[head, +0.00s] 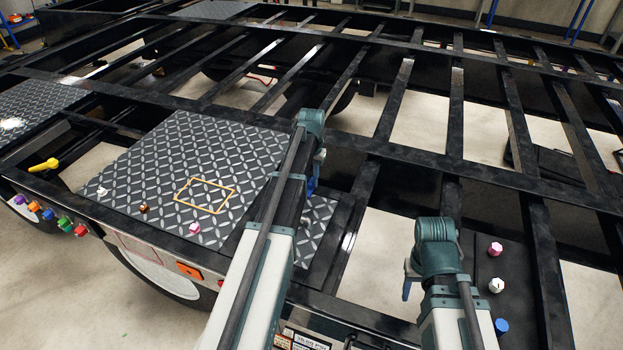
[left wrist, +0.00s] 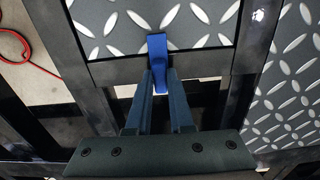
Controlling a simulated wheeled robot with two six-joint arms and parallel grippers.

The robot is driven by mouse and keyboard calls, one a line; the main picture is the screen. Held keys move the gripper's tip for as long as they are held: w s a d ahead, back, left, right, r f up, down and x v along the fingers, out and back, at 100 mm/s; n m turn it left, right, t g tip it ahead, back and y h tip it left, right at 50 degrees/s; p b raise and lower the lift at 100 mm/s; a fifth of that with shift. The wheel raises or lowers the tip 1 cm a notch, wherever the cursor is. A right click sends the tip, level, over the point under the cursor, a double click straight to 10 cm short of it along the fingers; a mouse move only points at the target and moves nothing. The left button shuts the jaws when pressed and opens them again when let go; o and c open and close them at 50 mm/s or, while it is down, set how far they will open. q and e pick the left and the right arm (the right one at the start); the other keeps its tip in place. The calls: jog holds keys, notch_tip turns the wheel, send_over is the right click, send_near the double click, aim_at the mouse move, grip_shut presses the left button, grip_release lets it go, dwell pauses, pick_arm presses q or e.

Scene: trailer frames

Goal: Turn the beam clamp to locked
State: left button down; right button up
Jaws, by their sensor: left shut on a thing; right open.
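A blue lever (left wrist: 157,43), which looks like the beam clamp's handle, lies over the dark edge of a steel beam beside a diamond plate in the left wrist view. My left gripper (left wrist: 160,78) is shut on its near end. In the head view the left gripper (head: 314,178) is mostly hidden by its own arm, by the right end of the diamond plate. The clamp cannot be told apart there. My right gripper (head: 406,280) is open and empty, over a gap in the frame at the lower right; its fingers are largely hidden.
Black trailer beams with open gaps surround the arms. The diamond plate (head: 150,165) carries small knobs and a yellow outline (head: 206,195). A yellow handle (head: 44,165) and several coloured knobs sit at the left edge. Pink (head: 495,249), white (head: 496,285) and blue (head: 501,326) knobs stand at right.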

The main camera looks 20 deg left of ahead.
aim_at(311, 181)
dwell(0.3)
pick_arm(q)
jog(key=c, duration=0.8)
grip_release()
jog(key=shift+r, duration=0.1)
notch_tip(311, 181, up, 14)
jog(key=p, duration=1.4)
jog(key=shift+f, duration=0.2)
jog(key=s+d+f+m+b, duration=0.2)
jog(key=s+d+f+b, duration=0.1)
jog(key=s+d, duration=0.9)
jog(key=s+d+f+m+y+b, duration=0.1)
jog(key=s+d+f+m+b, duration=0.1)
jog(key=s+d, duration=1.1)
jog(key=shift+s+d+f+b, duration=0.25)
jog(key=shift+d+f+b, duration=0.35)
jog(key=shift+d, duration=0.45)
